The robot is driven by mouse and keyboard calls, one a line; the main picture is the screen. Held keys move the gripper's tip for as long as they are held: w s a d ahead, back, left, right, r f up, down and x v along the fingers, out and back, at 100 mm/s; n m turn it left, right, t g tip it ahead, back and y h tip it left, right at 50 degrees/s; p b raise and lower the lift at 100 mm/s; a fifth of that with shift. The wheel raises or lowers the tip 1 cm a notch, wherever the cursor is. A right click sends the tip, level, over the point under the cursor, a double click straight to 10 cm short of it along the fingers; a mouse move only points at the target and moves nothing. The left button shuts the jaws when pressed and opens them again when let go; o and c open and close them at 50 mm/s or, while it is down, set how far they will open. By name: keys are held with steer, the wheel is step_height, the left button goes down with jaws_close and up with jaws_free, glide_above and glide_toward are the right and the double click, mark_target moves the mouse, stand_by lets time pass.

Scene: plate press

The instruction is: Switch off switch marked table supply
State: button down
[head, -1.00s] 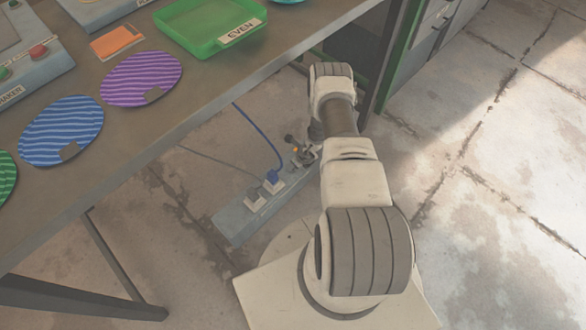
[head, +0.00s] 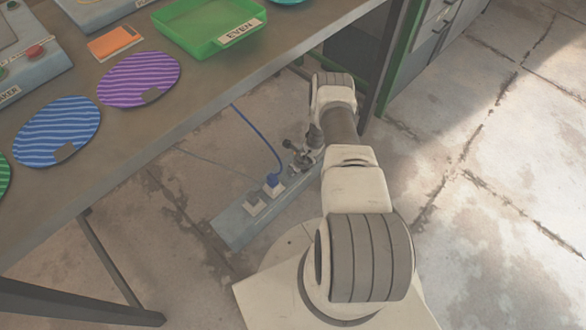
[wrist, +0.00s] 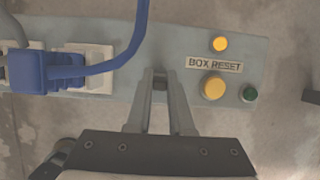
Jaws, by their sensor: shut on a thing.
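A long grey-blue socket box (head: 232,222) lies on the floor beside the table; it also fills the upper part of the wrist view (wrist: 285,75). My gripper (wrist: 160,78) is at the box, between the blue plug and the BOX RESET label, with its fingers close together on a small dark lever (wrist: 160,85). The fingers hide most of the lever, so I cannot tell its position. No marking reading table supply is readable; the part of the box under my gripper is hidden. In the head view my gripper (head: 305,158) is small at the box's far end.
Right of my fingers are the BOX RESET label (wrist: 214,65), a yellow button (wrist: 212,86), a yellow lamp (wrist: 220,44) and a small green part (wrist: 249,93). A blue plug (wrist: 45,72) with its cable is at left. The table edge (head: 190,118) overhangs nearby.

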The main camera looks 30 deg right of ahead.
steer(key=shift+s+d+t+p, duration=0.1)
steer(key=shift+s+t+p, duration=0.35)
steer(key=shift+p, duration=0.6)
steer(key=shift+s+d+f+t+y, duration=0.15)
steer(key=shift+t+y, duration=0.1)
steer(key=shift+t, duration=0.3)
steer(key=shift+f+t+y, duration=0.1)
steer(key=shift+t+y, duration=0.15)
steer(key=shift+t, duration=0.25)
steer(key=shift+s+t+b, duration=0.1)
steer(key=shift+t+b, duration=0.25)
steer(key=shift+t, duration=0.05)
steer(key=c, duration=0.8)
jaws_free()
steer(key=shift+r, duration=0.1)
